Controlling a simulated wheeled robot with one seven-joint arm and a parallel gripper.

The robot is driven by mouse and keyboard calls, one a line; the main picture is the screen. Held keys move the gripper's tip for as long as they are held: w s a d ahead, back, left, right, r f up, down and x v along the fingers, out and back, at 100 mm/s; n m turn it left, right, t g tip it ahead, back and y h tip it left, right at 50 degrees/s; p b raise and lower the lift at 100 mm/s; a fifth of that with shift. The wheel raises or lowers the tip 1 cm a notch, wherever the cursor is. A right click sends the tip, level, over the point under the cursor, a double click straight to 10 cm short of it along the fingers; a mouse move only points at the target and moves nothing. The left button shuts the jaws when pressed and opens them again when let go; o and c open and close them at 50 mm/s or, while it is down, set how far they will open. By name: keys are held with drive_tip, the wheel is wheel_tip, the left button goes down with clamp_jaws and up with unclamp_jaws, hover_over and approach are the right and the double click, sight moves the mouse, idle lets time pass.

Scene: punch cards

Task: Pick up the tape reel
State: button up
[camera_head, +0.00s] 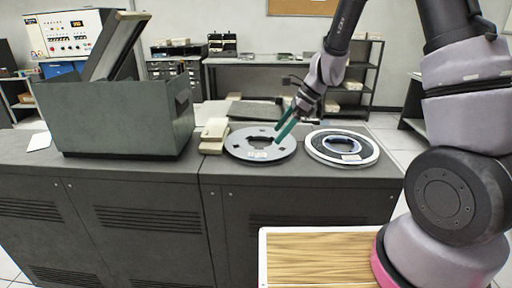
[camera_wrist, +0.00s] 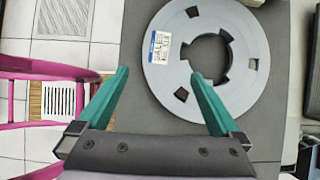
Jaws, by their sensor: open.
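A grey tape reel (camera_head: 251,151) with a centre hole and small slots lies flat on the grey cabinet top. In the wrist view this grey reel (camera_wrist: 242,88) shows a white and blue label. A second reel (camera_head: 313,147), dark-rimmed with a light ring and a label, lies to its right in the head view. My gripper (camera_head: 282,133) has teal fingers and is open and empty. In the head view its fingers overlap the right side of the grey reel. In the wrist view my gripper (camera_wrist: 160,78) has its right fingertip over the reel's near-left part; contact cannot be told.
A grey open-lidded box (camera_head: 125,120) stands on the cabinet top (camera_head: 190,169) at left. A wooden board (camera_head: 320,262) is at the front.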

sight(259, 155)
drive_tip(key=x, duration=1)
drive_tip(key=shift+w+a, duration=0.1)
drive_tip(key=shift+a, duration=0.1)
clamp_jaws()
